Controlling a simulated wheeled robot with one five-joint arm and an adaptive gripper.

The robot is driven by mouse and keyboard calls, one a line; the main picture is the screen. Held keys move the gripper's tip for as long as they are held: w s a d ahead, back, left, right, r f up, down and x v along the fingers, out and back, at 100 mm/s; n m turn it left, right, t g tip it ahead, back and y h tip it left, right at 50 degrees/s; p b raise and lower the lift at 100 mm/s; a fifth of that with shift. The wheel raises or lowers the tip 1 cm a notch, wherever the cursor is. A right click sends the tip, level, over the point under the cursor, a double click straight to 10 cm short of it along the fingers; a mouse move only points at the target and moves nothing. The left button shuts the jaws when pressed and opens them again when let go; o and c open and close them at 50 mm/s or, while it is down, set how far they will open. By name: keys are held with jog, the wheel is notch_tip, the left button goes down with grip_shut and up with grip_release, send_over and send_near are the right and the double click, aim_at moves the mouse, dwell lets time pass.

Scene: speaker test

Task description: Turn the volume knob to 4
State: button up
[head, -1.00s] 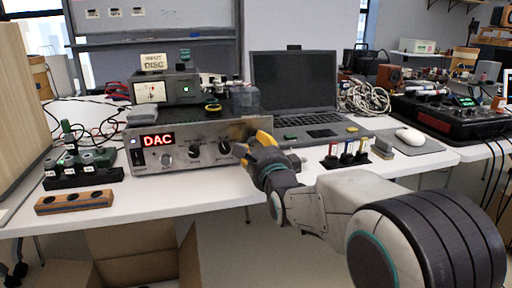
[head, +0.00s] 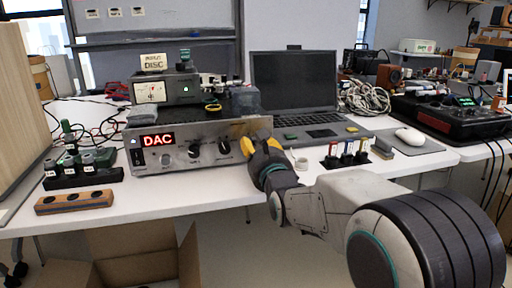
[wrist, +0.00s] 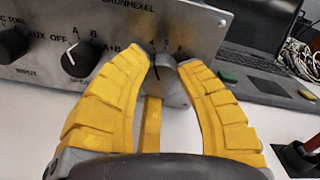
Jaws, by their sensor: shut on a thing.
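The silver amplifier (head: 210,172) stands on the white table with a red DAC display and a row of knobs. My gripper (head: 258,146) is at the right end of its front panel and hides the knob there in the head view. In the wrist view, my yellow fingertips (wrist: 163,62) are shut on the sides of a grey knob (wrist: 172,90), which I take as the volume knob. Small marks 4, 5 and 6 show above it. A dark line near the knob's upper left looks like its pointer, but its exact setting is hard to read.
A black knob (wrist: 80,60) marked OFF, A, B, A+B is left of my fingers. A laptop (head: 300,90) stands behind right. A wooden block (head: 74,201) lies at the front left.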

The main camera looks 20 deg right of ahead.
dwell(0.5)
jog(key=o, duration=1.2)
jog(key=s, duration=1.2)
